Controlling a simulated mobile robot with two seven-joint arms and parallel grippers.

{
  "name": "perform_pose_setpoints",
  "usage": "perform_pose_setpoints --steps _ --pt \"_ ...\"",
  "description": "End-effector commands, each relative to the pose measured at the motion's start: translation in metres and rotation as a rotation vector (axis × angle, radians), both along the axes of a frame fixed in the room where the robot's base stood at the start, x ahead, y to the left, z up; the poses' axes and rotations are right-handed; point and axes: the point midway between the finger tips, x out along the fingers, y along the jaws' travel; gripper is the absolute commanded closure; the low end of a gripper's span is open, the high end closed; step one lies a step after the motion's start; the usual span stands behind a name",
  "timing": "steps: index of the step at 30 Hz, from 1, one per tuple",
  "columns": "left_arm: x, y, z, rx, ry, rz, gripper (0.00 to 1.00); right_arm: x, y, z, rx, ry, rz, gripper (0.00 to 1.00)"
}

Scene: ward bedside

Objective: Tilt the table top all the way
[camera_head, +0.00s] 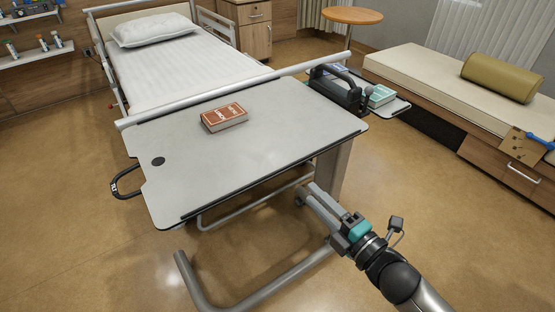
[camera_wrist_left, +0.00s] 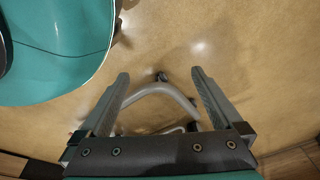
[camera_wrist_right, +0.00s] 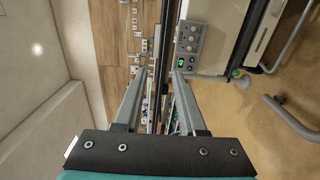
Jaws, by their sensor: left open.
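The grey table top (camera_head: 255,150) of an overbed table looks about level in the head view. It has a dark strip along its front edge and a black loop handle (camera_head: 122,184) at its left edge. A red-brown book (camera_head: 224,117) lies on it. My right gripper (camera_head: 308,193) is in front of the right part of the front edge and appears below it. In the right wrist view, its open fingers (camera_wrist_right: 156,82) stand either side of a dark upright strip, with gaps; contact cannot be told. My left gripper (camera_wrist_left: 160,80) is open and empty over the floor, outside the head view.
A side tray (camera_head: 393,108) at the table's right carries a black carrier (camera_head: 338,90) and a teal box (camera_head: 381,96). A bed (camera_head: 185,70) stands behind, a couch with a bolster (camera_head: 500,78) at right. Metal base tubes (camera_head: 265,290) run below. Floor at left is clear.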

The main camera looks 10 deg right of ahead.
Motion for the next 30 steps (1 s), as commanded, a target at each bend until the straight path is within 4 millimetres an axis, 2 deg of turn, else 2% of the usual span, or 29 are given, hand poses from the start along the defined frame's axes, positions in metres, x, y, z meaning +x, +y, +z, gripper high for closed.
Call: perform_pose_setpoints --steps 14,24,30 --pt "0.020 -0.017 0.019 -0.017 -0.002 0.003 0.00 0.063 0.022 -0.001 0.002 0.000 -0.002 0.60" --pt "0.033 -0.028 0.042 -0.029 -0.005 0.005 0.00 0.108 0.039 -0.001 0.005 0.001 -0.002 0.60" --pt "0.037 -0.033 0.055 -0.035 -0.005 0.007 0.00 0.128 0.046 -0.001 0.004 0.003 -0.003 0.60"
